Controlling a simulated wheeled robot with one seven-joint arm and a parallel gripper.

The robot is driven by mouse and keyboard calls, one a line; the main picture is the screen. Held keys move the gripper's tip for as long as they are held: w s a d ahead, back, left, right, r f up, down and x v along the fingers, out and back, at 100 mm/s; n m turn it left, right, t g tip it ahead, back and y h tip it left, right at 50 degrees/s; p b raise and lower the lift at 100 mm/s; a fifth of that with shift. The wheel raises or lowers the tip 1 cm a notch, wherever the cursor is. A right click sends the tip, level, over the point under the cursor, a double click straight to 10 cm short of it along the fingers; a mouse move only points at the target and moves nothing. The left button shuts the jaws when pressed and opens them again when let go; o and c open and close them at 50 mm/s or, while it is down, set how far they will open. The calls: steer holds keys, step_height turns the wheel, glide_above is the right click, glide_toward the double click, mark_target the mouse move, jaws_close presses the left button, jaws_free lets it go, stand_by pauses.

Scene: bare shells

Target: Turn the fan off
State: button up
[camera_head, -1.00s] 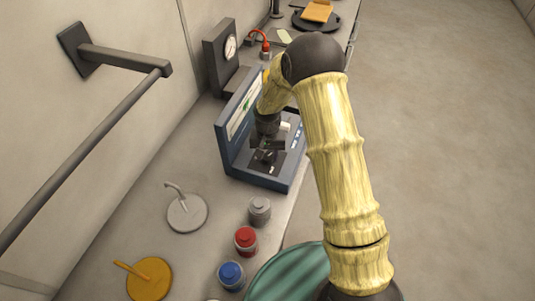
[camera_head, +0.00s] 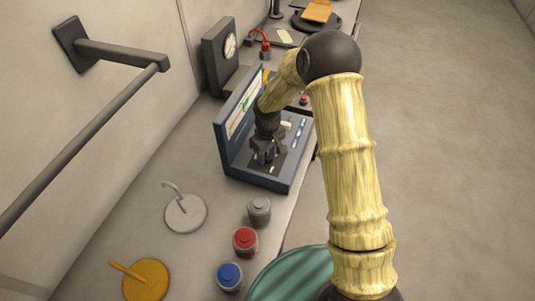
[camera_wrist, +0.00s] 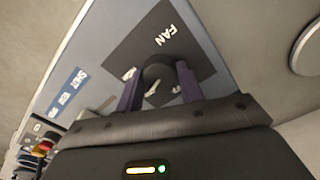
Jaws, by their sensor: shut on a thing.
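The fan knob (camera_wrist: 158,80) is dark and round with a pale pointer mark. It sits on a dark plate (camera_wrist: 130,48) lettered FAN in the wrist view. Small white marks flank the knob, too blurred to read. My gripper (camera_wrist: 159,72) has its two purple fingers closed on the knob, one on each side. In the head view my gripper (camera_head: 267,152) points down onto the flat bed of the blue-grey console (camera_head: 282,182), and it hides the knob there.
A grey can (camera_head: 259,213), red can (camera_head: 245,242) and blue can (camera_head: 230,277) stand on the counter nearby. A bar (camera_head: 80,135) juts from the left wall. A gauge box (camera_head: 218,55) stands behind the console. Open floor lies to the right.

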mark_target(268, 155)
steer(key=n, duration=0.3)
steer(key=shift+n, duration=0.4)
steer(key=n, duration=0.3)
steer(key=shift+n, duration=0.3)
steer(key=n+p, duration=0.1)
steer(key=n, duration=0.2)
steer(key=shift+r+n, duration=0.1)
steer(key=shift+n, duration=0.2)
steer(key=n+p, duration=0.1)
steer(key=n, duration=0.2)
steer(key=shift+w, duration=0.1)
steer(key=shift+n, duration=0.4)
steer(key=o, duration=1)
step_height(268, 155, up, 17)
steer(key=b, duration=0.2)
steer(key=shift+r+b, duration=0.15)
steer(key=shift+b, duration=0.25)
